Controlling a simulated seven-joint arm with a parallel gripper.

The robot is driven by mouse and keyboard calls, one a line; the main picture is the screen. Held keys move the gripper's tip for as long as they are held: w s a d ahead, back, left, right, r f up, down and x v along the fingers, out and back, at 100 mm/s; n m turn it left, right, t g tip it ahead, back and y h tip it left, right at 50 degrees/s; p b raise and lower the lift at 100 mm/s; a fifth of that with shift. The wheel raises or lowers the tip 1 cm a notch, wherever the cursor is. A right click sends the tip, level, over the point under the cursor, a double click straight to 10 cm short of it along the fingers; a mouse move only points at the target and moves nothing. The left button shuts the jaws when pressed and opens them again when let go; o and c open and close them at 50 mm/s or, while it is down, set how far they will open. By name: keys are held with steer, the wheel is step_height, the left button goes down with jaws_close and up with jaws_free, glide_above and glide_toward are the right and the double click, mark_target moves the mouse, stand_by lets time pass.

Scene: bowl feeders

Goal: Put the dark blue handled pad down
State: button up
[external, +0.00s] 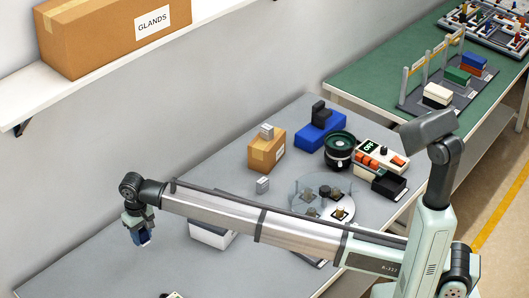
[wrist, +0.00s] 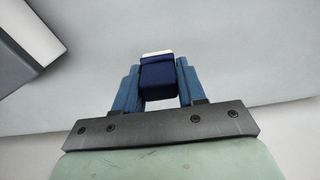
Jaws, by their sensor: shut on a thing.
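The dark blue handled pad (wrist: 157,77) is between the two blue fingers of my gripper (wrist: 158,90) in the wrist view, with a white strip at its far end. My gripper is shut on it. In the external view my gripper (external: 139,228) points down over the left part of the grey table (external: 90,255), and the dark blue pad (external: 144,238) shows at its tips. I cannot tell whether the pad touches the table or hangs a little above it. Its handle is mostly hidden by the fingers.
A white box with a grey top (external: 212,234) stands right of my gripper, partly behind my arm. Further right are a cardboard box (external: 266,153), a blue block with a black part (external: 318,135), a round dish (external: 323,190) and a control box (external: 381,157). Table around the pad is clear.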

steer(key=r, duration=1.1)
steer(key=shift+w+d+r, duration=0.1)
steer(key=shift+w+r, duration=0.2)
steer(key=w+d+m, duration=0.2)
steer(key=w+d, duration=0.6)
steer(key=w, duration=0.4)
steer(key=w+d+m, duration=0.3)
steer(key=w+d, duration=0.5)
steer(key=w, duration=0.5)
steer(key=w+d+m, duration=0.2)
steer(key=w+d, duration=0.6)
steer(key=w, duration=0.4)
steer(key=w+d+m, duration=0.2)
steer(key=w+d, duration=0.6)
steer(key=d, duration=0.4)
steer(key=w+d+m, duration=0.2)
steer(key=w+d, duration=0.7)
steer(key=d, duration=0.3)
steer(key=m, duration=0.7)
glide_above(379, 135)
step_height(379, 135, down, 10)
steer(key=shift+s+f, duration=0.1)
steer(key=shift+f, duration=5.55)
steer(key=shift+f, duration=0.15)
